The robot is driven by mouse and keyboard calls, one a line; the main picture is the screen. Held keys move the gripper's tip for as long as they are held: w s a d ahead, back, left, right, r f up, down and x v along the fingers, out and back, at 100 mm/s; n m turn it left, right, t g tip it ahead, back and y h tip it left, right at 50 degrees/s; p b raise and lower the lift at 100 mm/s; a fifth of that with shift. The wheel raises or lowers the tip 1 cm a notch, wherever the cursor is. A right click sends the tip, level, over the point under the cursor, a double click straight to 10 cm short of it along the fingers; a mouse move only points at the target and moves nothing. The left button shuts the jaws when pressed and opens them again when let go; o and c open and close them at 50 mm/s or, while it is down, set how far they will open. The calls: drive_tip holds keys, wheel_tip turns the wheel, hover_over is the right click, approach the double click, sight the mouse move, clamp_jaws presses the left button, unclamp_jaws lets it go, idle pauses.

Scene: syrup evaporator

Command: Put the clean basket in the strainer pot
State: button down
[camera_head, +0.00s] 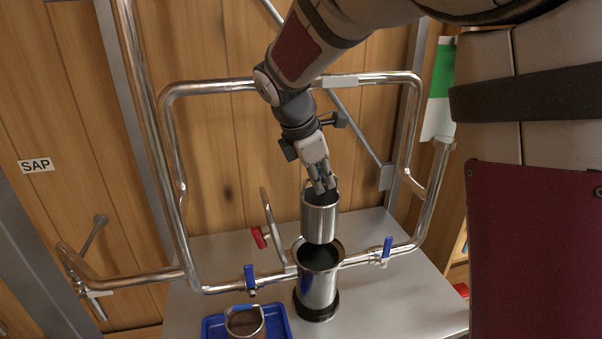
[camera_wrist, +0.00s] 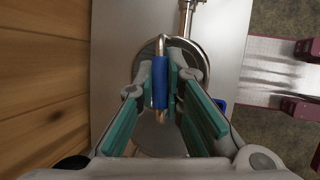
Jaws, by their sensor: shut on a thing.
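The clean basket (camera_head: 320,220) is a shiny metal cylinder hanging roughly upright from my gripper (camera_head: 320,186). In the wrist view, my gripper (camera_wrist: 172,88) is shut on the blue sleeve of the basket's handle (camera_wrist: 160,75). The strainer pot (camera_head: 318,290) is an open metal cylinder with a dark inside and a dark foot, standing on the table in the pipework. The basket is above the pot's mouth in the head view, its lower edge close to the far rim. Whether it overlaps the opening in depth I cannot tell. The basket's inside is mostly hidden.
A second basket (camera_head: 244,322) with brown contents sits in a blue tray (camera_head: 276,324) left of the pot. Metal pipes frame the pot, with blue-handled valves (camera_head: 250,276) (camera_head: 387,246) either side and a red lever (camera_head: 258,237) behind left. Bare table (camera_head: 400,300) lies to the right.

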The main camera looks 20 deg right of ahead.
drive_tip(key=shift+f+b, duration=2.1)
drive_tip(key=shift+f, duration=7.7)
drive_tip(key=c, duration=1.6)
unclamp_jaws()
drive_tip(key=shift+s, duration=0.1)
wheel_tip(320, 180, up, 9)
drive_tip(key=shift+r, duration=0.5)
